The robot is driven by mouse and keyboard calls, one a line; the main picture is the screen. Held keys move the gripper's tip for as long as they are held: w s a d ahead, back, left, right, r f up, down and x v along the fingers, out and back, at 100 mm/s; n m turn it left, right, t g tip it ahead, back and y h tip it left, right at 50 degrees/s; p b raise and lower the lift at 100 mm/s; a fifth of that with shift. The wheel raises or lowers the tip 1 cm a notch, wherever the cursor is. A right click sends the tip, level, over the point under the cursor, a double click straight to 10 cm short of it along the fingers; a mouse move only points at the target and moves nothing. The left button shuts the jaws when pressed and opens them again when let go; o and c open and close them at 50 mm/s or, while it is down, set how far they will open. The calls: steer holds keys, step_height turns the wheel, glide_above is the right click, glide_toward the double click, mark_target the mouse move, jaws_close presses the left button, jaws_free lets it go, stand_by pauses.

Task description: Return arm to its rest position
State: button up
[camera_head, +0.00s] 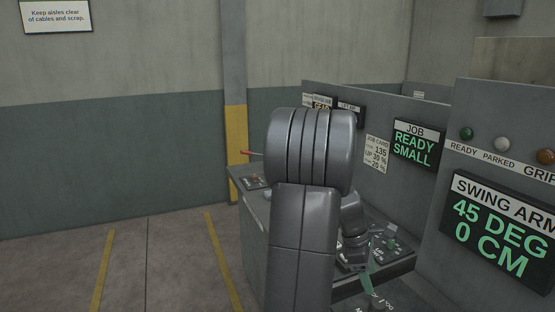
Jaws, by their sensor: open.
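My arm stands in the middle of the view, with a large grey joint at the top and a thick link below it. Its wrist shows to the right of the link and points down over the console (254,226). My gripper (354,266) is low over the console's top, partly hidden behind my own arm link. It is open, and I see nothing held in it. Whether its fingertips touch the console I cannot tell.
A display (415,145) reads JOB READY SMALL. A swing arm display (500,232) reads 45 DEG, 0 CM. A job card (376,153) hangs on the panel. A green lamp (466,133) is at the right. The floor (165,265) at left is clear, with yellow lines.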

steer(key=shift+v, duration=2.15)
steer(key=shift+a+f, duration=0.1)
